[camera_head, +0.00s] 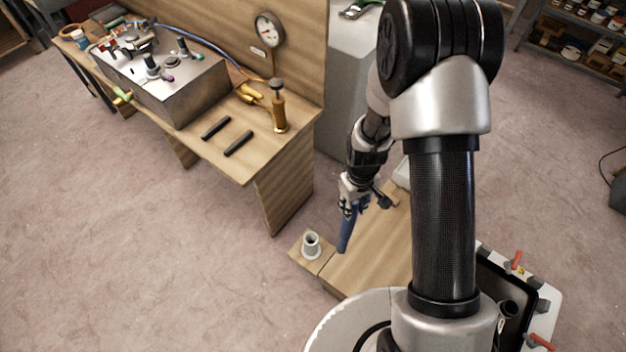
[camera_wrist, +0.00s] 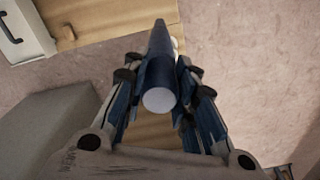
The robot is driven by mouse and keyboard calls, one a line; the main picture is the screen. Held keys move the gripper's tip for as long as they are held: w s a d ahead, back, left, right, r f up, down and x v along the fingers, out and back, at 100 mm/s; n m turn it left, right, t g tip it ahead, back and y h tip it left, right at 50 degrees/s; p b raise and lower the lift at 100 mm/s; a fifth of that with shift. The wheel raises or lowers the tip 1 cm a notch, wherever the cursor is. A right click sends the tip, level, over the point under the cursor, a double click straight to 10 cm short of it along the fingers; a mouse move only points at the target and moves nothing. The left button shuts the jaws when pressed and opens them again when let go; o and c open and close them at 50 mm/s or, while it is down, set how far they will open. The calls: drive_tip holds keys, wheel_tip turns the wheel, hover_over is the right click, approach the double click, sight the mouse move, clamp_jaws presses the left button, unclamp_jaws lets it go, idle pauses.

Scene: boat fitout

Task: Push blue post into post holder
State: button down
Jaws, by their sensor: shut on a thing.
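The blue post (camera_head: 346,234) hangs below my gripper (camera_head: 352,205) in the head view, close to upright with a slight tilt. My gripper is shut on its upper part. In the wrist view the post (camera_wrist: 158,75) runs away from me between the fingers of my gripper (camera_wrist: 160,88), its pale round end facing me. The post holder (camera_head: 311,245), a pale grey cup with a dark opening, stands on a small wooden block at the corner of a low wooden board. The post's lower end is apart from the holder, to its right in the head view.
The low wooden board (camera_head: 362,262) lies beneath my gripper. A wooden workbench (camera_head: 200,150) with a metal box (camera_head: 165,85), a brass pump (camera_head: 278,108), a gauge (camera_head: 268,30) and black bars stands at upper left. Open floor (camera_head: 130,270) lies at lower left.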

drive_tip(key=w+a+n+b, duration=0.1)
drive_tip(key=w+a+n, duration=0.3)
drive_tip(key=n, duration=0.5)
drive_tip(key=w+a+f+n+b, duration=0.1)
drive_tip(key=w+a+n, duration=0.2)
drive_tip(key=a+n, duration=0.4)
drive_tip(key=n, duration=0.2)
drive_tip(key=shift+w+a+n, duration=0.3)
drive_tip(key=shift+w+n, duration=0.05)
drive_tip(key=shift+n, duration=0.05)
drive_tip(key=shift+f, duration=0.2)
wheel_tip(320, 180, down, 19)
drive_tip(key=b, duration=0.8)
drive_tip(key=shift+r+b, duration=0.15)
drive_tip(key=shift+b, duration=0.25)
idle(1.7)
idle(0.4)
drive_tip(key=c, duration=1.2)
unclamp_jaws()
drive_tip(key=shift+s, duration=0.1)
